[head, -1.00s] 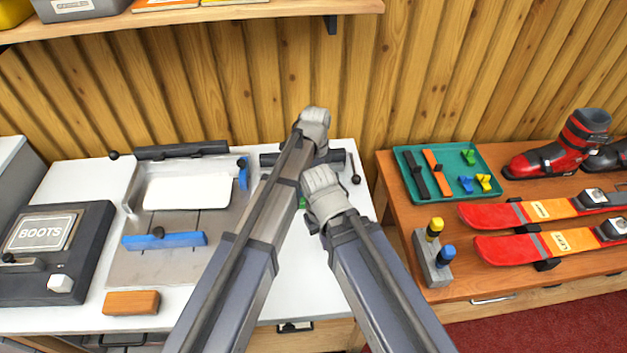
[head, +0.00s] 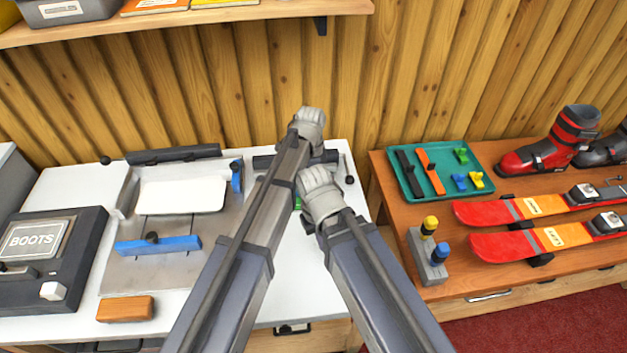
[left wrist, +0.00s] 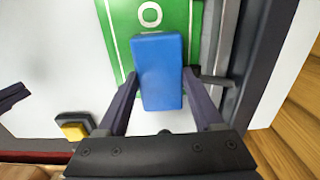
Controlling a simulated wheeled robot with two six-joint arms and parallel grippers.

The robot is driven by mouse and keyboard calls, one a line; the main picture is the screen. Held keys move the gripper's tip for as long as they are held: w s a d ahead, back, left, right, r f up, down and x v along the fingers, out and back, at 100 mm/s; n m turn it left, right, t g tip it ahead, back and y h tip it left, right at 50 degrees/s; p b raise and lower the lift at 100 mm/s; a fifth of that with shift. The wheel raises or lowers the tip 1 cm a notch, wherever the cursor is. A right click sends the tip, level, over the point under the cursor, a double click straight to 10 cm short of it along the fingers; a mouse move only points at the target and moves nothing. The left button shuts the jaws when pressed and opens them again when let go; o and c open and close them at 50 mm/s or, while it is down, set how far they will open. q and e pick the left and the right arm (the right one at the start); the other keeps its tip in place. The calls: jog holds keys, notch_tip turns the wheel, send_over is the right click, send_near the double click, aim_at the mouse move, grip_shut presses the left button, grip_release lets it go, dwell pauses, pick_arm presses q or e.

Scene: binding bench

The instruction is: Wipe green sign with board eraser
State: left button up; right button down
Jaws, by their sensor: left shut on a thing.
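In the left wrist view, my left gripper (left wrist: 162,105) is shut on a blue block, the board eraser (left wrist: 158,68), with one finger on each side. The eraser is over the green sign (left wrist: 122,20), which has a white border line and a white letter, and covers part of it. I cannot tell whether the eraser touches the sign. In the head view, only a sliver of green (head: 298,203) shows between my two arms. My arms hide both grippers there.
The white bench top (head: 285,312) holds a metal plate with a blue bar (head: 158,245), an orange block (head: 125,308) and a BOOTS box (head: 45,250). A wooden bench to the right carries a green tray (head: 438,147), skis (head: 510,210) and a red boot (head: 552,142).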

pick_arm(q)
jog(key=shift+s+a+f, duration=0.1)
jog(key=shift+a, duration=0.2)
pick_arm(e)
jog(key=shift+s+a+f, duration=0.1)
jog(key=shift+a, duration=0.5)
pick_arm(q)
jog(key=shift+s+a, duration=0.2)
jog(key=shift+a, duration=1.65)
pick_arm(e)
jog(key=shift+d, duration=0.1)
pick_arm(q)
jog(key=shift+a, duration=0.1)
jog(key=shift+s+a, duration=0.15)
jog(key=shift+a, duration=1.35)
pick_arm(e)
jog(key=shift+s, duration=0.1)
pick_arm(q)
jog(key=shift+a, duration=1.95)
